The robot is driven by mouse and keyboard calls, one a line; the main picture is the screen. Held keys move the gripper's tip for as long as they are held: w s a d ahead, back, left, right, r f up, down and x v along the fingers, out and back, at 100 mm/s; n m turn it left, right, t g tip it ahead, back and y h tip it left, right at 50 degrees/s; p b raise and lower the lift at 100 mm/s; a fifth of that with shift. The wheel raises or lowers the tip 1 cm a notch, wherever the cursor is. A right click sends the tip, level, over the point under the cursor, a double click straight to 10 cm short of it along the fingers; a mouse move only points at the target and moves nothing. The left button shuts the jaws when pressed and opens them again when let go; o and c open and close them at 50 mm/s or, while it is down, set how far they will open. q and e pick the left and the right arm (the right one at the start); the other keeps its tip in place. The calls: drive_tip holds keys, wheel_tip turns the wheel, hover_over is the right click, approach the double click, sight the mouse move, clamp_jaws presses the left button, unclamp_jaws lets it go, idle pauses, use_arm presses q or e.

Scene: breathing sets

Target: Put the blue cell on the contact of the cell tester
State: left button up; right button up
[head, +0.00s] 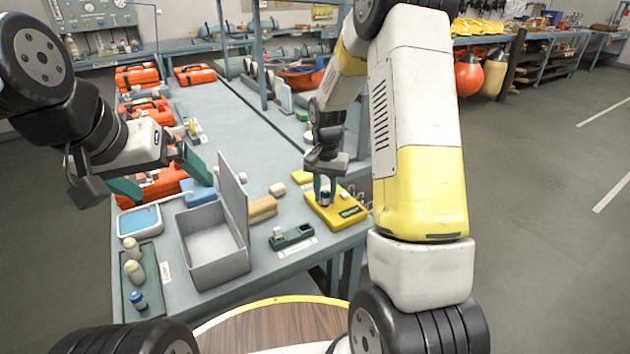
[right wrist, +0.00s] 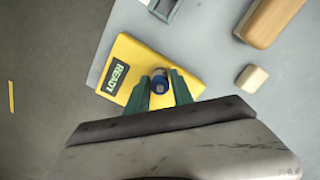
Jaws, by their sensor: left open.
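The yellow cell tester (head: 350,213) lies on the bench near its right edge. Its dark display reads READY in the right wrist view (right wrist: 117,76). The blue cell (head: 325,198) is upright over the tester, between the green fingertips of my right gripper (head: 323,184). My left gripper (head: 150,176) is open and empty above the bench's left side.
An open grey box (head: 212,250) with a raised lid stands mid-bench. A green tray (head: 128,262) at left holds cream cells and another blue-topped cell (head: 138,300). A small green holder (head: 292,238) and a tan block (head: 263,208) lie left of the tester.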

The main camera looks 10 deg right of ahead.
sight(325, 192)
drive_tip(key=shift+o, duration=1.1)
drive_tip(key=shift+r, duration=0.15)
wheel_tip(325, 192, up, 12)
drive_tip(key=s+r+n+t+y, duration=0.1)
drive_tip(key=s+r+n+t, duration=0.15)
drive_tip(key=s+r, duration=0.8)
drive_tip(key=s+a+r+n+t, duration=0.1)
drive_tip(key=s+t, duration=0.1)
drive_tip(key=s, duration=0.5)
drive_tip(key=s+a+r+n+t+y, duration=0.1)
drive_tip(key=s+n, duration=0.1)
drive_tip(key=s, duration=0.4)
drive_tip(key=shift+s+t, duration=0.35)
drive_tip(key=shift+s, duration=0.05)
drive_tip(key=shift+a+r, duration=0.1)
